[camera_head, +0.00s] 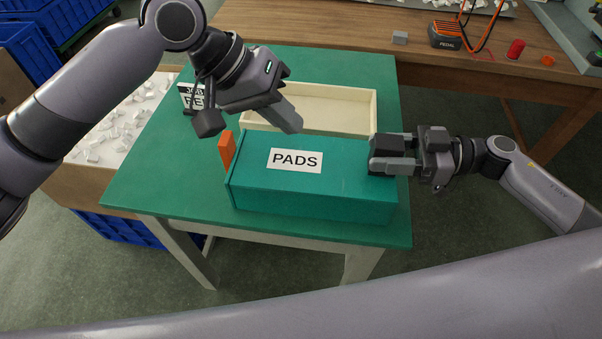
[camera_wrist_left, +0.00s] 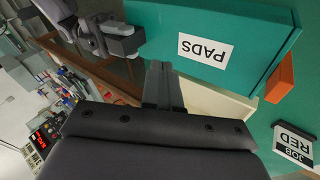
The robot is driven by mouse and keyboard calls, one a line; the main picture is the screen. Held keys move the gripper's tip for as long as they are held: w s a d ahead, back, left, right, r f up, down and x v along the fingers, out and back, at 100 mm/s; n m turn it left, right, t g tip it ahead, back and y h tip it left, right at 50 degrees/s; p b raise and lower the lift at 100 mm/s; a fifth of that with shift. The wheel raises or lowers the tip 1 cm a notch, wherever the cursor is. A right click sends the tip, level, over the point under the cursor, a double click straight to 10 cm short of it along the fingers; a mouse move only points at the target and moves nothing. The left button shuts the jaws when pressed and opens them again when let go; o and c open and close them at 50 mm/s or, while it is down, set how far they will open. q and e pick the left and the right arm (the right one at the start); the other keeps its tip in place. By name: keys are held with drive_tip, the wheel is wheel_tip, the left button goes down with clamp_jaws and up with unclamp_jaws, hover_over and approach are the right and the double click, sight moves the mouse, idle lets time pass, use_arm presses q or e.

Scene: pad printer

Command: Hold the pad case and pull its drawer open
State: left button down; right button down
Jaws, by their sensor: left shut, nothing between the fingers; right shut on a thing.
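The teal pad case (camera_head: 315,193) with a white PADS label lies on the green table (camera_head: 150,200). An orange handle (camera_head: 227,151) stands out from its left end, where the drawer front appears closed. The case and orange handle (camera_wrist_left: 279,79) also show in the left wrist view. My left gripper (camera_head: 293,123) is shut and empty, above the case's back left part, apart from the handle. My right gripper (camera_head: 385,160) is shut on the right end of the case. The contact is partly hidden by the dark fingers.
An open cream tray (camera_head: 374,105) lies behind the case. A JOB RED card (camera_wrist_left: 293,145) stands at the table's left back. A bin of white pieces (camera_head: 100,135) is to the left. The table left of the handle is clear.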

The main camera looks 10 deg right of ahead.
use_arm(q)
drive_tip(key=w+a+f+n+t+y, duration=0.2)
drive_tip(key=w+a+t+y, duration=0.1)
drive_tip(key=w+a+y, duration=0.4)
drive_tip(key=shift+h, duration=0.4)
drive_tip(key=shift+s+a+f, duration=0.1)
drive_tip(key=shift+s+f, duration=0.05)
drive_tip(key=shift+f, duration=1.25)
drive_tip(key=shift+s+a+f, duration=0.1)
drive_tip(key=shift+a+f, duration=0.05)
drive_tip(key=shift+f, duration=1.3)
drive_tip(key=shift+s+a+f, duration=0.1)
drive_tip(key=shift+s+f, duration=0.05)
drive_tip(key=shift+f, duration=1.25)
